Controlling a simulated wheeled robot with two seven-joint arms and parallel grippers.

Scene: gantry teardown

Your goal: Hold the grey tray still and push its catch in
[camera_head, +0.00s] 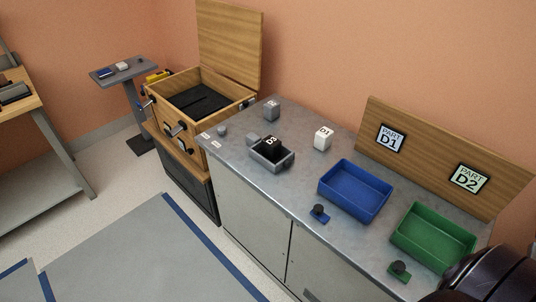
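The small grey tray (287,160) sits on the metal worktop, left of the blue bin. A black cube (270,146) marked D3 sits in it. A small grey block (253,140) is by the tray's left back corner; I cannot tell whether it touches the tray or is its catch. Neither gripper shows. A dark, rounded part of my arm (490,275) fills the lower right corner, and its gripper is out of view.
A blue bin (341,207) and a green bin (431,256) stand on the worktop (290,190), each with a black-knobbed tab in front. A white D1 cube (323,138) and a grey cube (271,110) stand behind the tray. An open wooden chest (189,150) stands left.

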